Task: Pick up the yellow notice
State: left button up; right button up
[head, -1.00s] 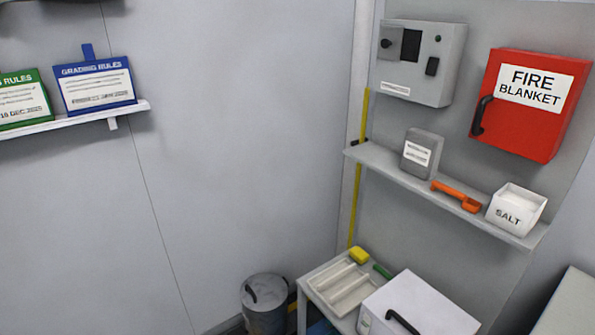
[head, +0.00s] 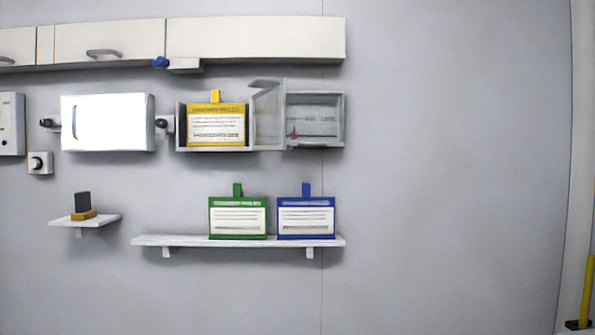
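The yellow notice (head: 216,124) stands upright inside an open-fronted grey wall box (head: 181,128), left of the middle of the head view. It has a yellow header and border, a white panel of printed lines, and a yellow tab on top. A hinged door or panel (head: 267,116) juts out at the box's right side. The notice's lower edge sits at the box floor. Neither of my grippers is in view.
A green notice (head: 238,216) and a blue notice (head: 306,216) stand on a white shelf (head: 190,240) below. A second grey box (head: 315,118) adjoins on the right. Cabinets (head: 255,40) hang above. A white panel (head: 108,122) is left. The right wall is bare.

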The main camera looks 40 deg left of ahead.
aim_at(216, 124)
jog(key=u, duration=1.65)
jog(key=i+j+z, duration=0.2)
jog(key=j, duration=0.3)
jog(key=i, duration=0.1)
